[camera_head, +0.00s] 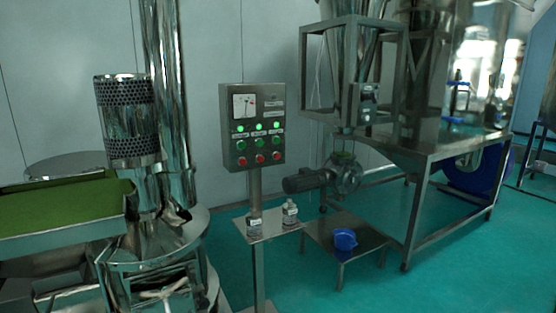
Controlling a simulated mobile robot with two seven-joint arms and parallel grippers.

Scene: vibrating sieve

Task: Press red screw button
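A grey control box (252,126) stands on a metal post in the middle of the head view. It has a gauge at the top left and a row of lit green lamps. Below the lamps is a row of green buttons, and below those a row of red buttons: a left one (242,161), a middle one (260,158) and a right one (277,155). The labels are too small to read, so I cannot tell which is the screw button. Neither of my grippers shows in this view.
A green-topped sieve tray (65,208) and steel machine are at left. A small shelf (268,226) with two small bottles is below the box. A low table (343,238) holds a blue container (345,240). A steel frame machine (440,165) stands right. Green floor is clear at front right.

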